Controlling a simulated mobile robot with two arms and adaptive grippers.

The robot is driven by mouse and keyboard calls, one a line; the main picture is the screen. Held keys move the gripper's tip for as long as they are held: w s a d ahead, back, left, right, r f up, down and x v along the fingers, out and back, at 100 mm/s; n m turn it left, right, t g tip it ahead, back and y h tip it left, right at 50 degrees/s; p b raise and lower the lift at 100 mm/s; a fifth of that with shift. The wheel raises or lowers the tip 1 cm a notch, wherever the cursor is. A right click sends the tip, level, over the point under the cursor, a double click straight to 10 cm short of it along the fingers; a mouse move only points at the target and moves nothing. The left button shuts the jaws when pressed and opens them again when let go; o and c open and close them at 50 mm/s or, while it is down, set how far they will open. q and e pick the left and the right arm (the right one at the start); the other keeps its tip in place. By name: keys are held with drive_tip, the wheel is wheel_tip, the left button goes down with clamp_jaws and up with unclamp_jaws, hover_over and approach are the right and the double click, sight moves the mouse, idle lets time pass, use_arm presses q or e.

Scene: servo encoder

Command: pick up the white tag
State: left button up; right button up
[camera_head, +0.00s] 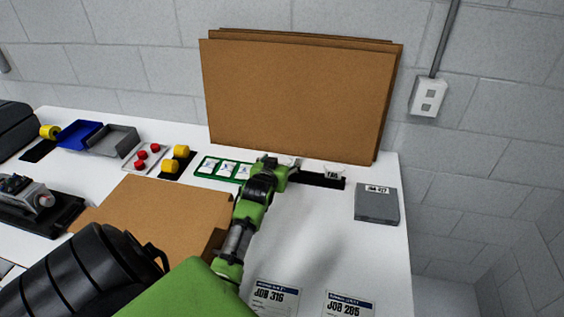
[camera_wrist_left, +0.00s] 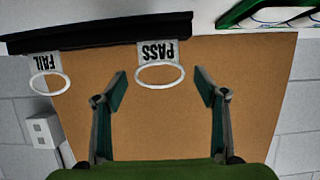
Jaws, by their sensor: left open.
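Two white tags hang at a black holder (camera_wrist_left: 100,32) in the left wrist view. One is lettered PASS (camera_wrist_left: 157,50) with a white ring; the other is lettered FAIL (camera_wrist_left: 46,64), also with a ring. In the head view the FAIL tag (camera_head: 333,172) shows at the black holder (camera_head: 318,181), and the PASS tag is largely hidden by my gripper. My left gripper (camera_wrist_left: 161,84) is open and empty, its fingers apart on either side of the PASS tag's ring. It also shows in the head view (camera_head: 293,165). My right gripper is not in view.
Brown boards (camera_head: 295,105) lean against the wall behind the holder. A grey box (camera_head: 376,208) stands to the right. A green-rimmed tray (camera_head: 205,168) lies left of the gripper. JOB cards (camera_head: 275,297) lie at the front; the white table between is clear.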

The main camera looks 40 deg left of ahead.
use_arm(q)
drive_tip(key=shift+x, duration=1.35)
drive_tip(key=shift+f, duration=0.1)
drive_tip(key=c, duration=0.7)
